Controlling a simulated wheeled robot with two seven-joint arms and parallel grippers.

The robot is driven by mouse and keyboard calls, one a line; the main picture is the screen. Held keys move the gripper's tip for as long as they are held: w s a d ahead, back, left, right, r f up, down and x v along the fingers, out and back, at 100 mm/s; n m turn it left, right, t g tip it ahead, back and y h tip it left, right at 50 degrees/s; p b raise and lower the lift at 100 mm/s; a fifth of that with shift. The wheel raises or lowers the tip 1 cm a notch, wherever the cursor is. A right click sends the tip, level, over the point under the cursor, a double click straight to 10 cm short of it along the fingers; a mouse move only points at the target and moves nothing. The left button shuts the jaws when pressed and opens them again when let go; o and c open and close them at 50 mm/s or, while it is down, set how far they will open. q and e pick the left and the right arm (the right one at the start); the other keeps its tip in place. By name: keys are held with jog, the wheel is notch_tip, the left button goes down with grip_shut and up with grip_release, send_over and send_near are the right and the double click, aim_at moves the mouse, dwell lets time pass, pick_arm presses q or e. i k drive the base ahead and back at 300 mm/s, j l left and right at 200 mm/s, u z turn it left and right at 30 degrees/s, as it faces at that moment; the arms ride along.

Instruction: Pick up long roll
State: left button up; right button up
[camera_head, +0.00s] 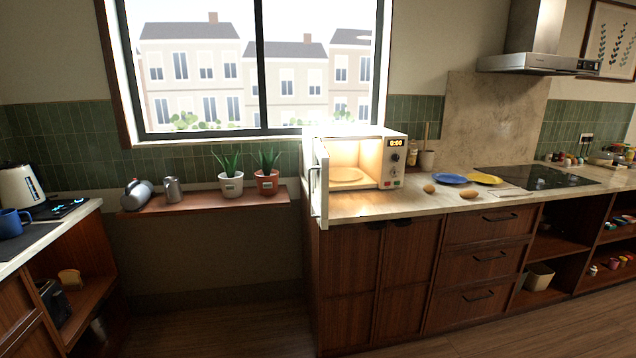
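Two small brown bread rolls lie on the pale counter right of the microwave. The left roll (430,188) looks rounder. The right roll (469,193) looks slightly longer, and it lies in front of the two plates. Both are small in the picture, so their exact shapes are hard to tell. Neither of my grippers is in view.
The microwave (352,165) stands lit with its door (320,185) open at the counter's left end. A blue plate (449,178), a yellow plate (487,178) and a pale board (510,193) are near the rolls. A black cooktop (540,177) is farther right. Floor (230,325) ahead is clear.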

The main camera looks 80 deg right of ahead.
aim_at(466, 193)
jog(key=z, duration=3.7)
jog(key=i+l+u, duration=0.2)
jog(key=i+l, duration=0.4)
